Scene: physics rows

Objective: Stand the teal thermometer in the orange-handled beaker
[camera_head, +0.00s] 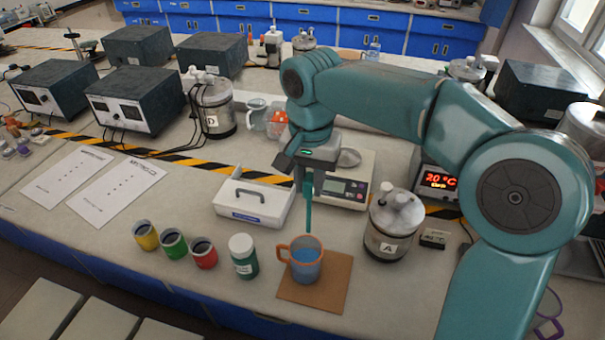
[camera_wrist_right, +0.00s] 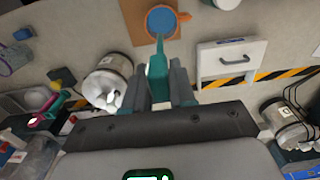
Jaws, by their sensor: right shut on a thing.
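The teal thermometer (camera_head: 308,212) hangs upright, tip down, from my right gripper (camera_head: 308,180). In the right wrist view the thermometer (camera_wrist_right: 158,62) sits between the two fingers of the gripper (camera_wrist_right: 161,84). The beaker with the orange handle (camera_head: 306,267) stands upright and holds blue liquid. The thermometer's lower tip is at the far side of the beaker's rim in the head view and overlaps the rim of the beaker (camera_wrist_right: 162,22) in the right wrist view. I cannot tell whether the tip is just above or inside the rim. My left gripper is out of view.
The beaker stands on a brown square mat (camera_head: 326,297). A green white-capped bottle (camera_head: 243,258) is close on its left, then red, green and yellow pots. A white handled box (camera_head: 252,205), a scale (camera_head: 345,185) and a metal canister marked A (camera_head: 390,225) stand behind.

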